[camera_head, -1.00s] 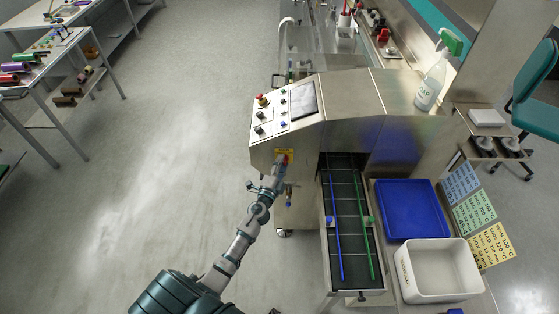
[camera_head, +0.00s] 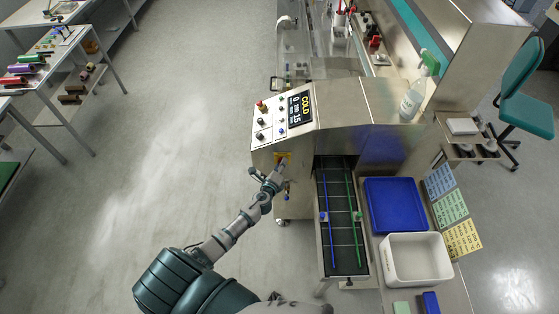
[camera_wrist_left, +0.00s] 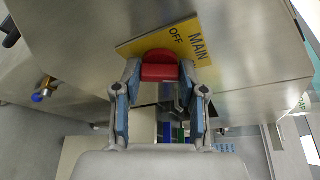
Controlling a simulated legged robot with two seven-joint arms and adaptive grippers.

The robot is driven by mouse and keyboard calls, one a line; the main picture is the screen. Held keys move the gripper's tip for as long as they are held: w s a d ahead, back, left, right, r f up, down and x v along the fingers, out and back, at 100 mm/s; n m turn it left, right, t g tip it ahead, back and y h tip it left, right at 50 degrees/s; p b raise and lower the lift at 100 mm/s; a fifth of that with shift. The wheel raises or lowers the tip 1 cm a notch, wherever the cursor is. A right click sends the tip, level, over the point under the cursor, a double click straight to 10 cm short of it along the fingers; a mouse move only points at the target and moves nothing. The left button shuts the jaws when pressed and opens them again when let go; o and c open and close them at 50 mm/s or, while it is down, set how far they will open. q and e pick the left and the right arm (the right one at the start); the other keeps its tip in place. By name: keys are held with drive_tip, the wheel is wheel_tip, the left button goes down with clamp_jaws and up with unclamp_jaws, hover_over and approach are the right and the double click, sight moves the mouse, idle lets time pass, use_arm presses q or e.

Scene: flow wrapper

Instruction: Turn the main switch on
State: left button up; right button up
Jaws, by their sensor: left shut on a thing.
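The main switch is a red knob (camera_wrist_left: 160,70) on a yellow plate (camera_wrist_left: 188,38) marked MAIN and OFF, on the front of the steel machine (camera_head: 283,140). My left gripper (camera_wrist_left: 162,84) is shut on the red knob, a finger on each side of it. In the head view my left gripper (camera_head: 278,170) is at the yellow plate and mostly covers the knob. The display (camera_head: 300,108) on the control panel is lit, with COLD and several digits. My right gripper does not show.
A conveyor (camera_head: 340,225) with a blue and a green rail runs right of my left arm. A blue tray (camera_head: 395,182) and a white bin (camera_head: 390,275) stand beside it. A spray bottle (camera_head: 412,98) stands on the machine. The floor at left is clear.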

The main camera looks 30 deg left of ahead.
use_arm(q)
drive_tip(key=shift+s+d+f+m+g+p, duration=0.2)
drive_tip(key=shift+d+f+m+g+p, duration=0.2)
drive_tip(key=shift+m, duration=0.5)
drive_tip(key=shift+y, duration=0.3)
drive_tip(key=shift+a+f+m, duration=0.1)
drive_tip(key=shift+m, duration=0.2)
drive_tip(key=o, duration=1.2)
drive_tip(key=shift+c, duration=0.2)
drive_tip(key=shift+w+r, duration=0.2)
drive_tip(key=v, duration=1.2)
